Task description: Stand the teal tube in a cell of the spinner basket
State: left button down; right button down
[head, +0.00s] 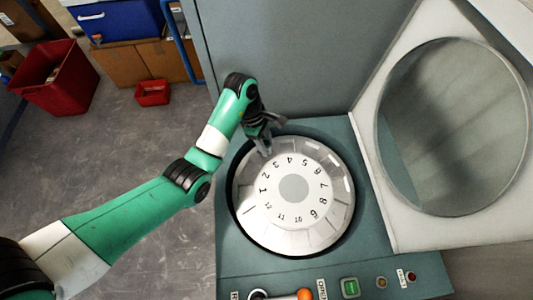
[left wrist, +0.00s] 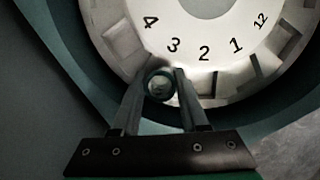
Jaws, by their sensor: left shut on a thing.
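The spinner basket (head: 294,188) is a round white drum with a numbered top and cells around its rim, set in a machine's round opening. My left gripper (head: 265,143) is at the basket's upper-left rim, near numbers 3 and 4 in the head view. In the left wrist view its fingers (left wrist: 160,88) are shut on the teal tube (left wrist: 160,86), which shows end-on as a round, teal-edged end by the rim outward of 2 and 3. The tube's lower part is hidden, and I cannot tell whether it is inside a cell. My right gripper is not in view.
The machine's lid (head: 455,125), with a round window, stands open at the right. A control panel (head: 345,287) with buttons runs along the front. A grey wall panel (head: 290,60) rises behind the opening. Red bins (head: 58,78) stand on the floor at the left.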

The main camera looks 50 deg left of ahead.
pick_arm(q)
jog(key=shift+w, duration=0.15)
jog(key=shift+f, duration=0.15)
notch_tip(320, 180, down, 3)
jog(key=shift+w+a+r+b, duration=0.1)
jog(key=shift+a+r+b, duration=0.1)
jog(key=shift+b, duration=0.45)
jog(key=shift+f, duration=0.4)
jog(key=shift+d, duration=0.1)
jog(key=shift+r, duration=0.1)
